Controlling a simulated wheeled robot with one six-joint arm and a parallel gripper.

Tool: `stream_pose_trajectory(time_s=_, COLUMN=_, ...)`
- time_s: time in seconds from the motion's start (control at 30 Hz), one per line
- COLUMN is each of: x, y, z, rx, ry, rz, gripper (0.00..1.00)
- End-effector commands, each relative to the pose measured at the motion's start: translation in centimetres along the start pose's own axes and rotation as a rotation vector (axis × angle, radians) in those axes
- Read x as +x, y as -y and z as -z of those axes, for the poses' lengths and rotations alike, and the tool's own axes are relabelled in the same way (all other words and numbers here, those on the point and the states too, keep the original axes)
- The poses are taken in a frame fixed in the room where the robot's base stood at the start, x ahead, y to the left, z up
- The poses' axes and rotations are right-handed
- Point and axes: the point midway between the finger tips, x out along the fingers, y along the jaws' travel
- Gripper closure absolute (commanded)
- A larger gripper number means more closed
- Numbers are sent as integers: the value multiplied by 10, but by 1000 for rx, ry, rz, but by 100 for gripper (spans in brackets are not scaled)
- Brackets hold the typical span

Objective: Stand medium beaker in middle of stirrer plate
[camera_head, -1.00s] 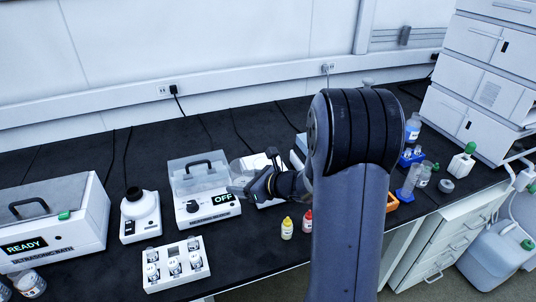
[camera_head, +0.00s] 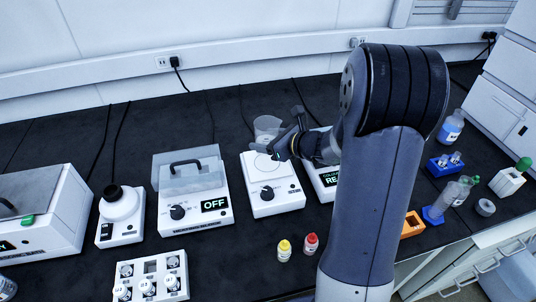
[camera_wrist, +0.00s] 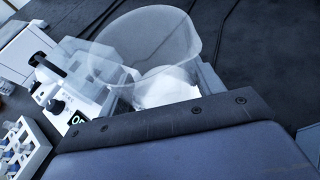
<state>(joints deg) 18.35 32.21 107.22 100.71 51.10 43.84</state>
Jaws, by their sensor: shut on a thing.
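The clear medium beaker (camera_head: 267,127) is upright or nearly so in my gripper (camera_head: 286,138), which is shut on it from the right. In the head view it appears over the back edge of the white stirrer plate (camera_head: 275,199), whose pale round top lies in front of it. The gap between beaker and plate is hard to judge. In the wrist view the beaker (camera_wrist: 150,50) fills the upper middle, and a bright white surface shows through its lower part. The fingers are partly hidden there.
Left of the stirrer stands a lidded bath (camera_head: 190,212) reading OFF; right of it, another display unit (camera_head: 326,188) is partly behind my arm. Yellow-capped (camera_head: 284,251) and red-capped (camera_head: 310,245) bottles stand in front. A white vial rack (camera_head: 150,277) is at front left.

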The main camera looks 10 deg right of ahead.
Motion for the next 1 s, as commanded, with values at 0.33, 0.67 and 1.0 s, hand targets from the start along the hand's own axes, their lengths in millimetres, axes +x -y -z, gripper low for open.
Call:
stream_pose_trajectory(time_s=0.33, x=16, y=0, z=38, rx=2, ry=-1, rz=0, gripper=64)
stream_pose_trajectory(time_s=0.67, x=21, y=0, z=50, rx=-1, ry=2, rz=1, gripper=64)
stream_pose_trajectory(time_s=1.0, x=22, y=0, z=53, rx=-1, ry=0, rz=1, gripper=30)
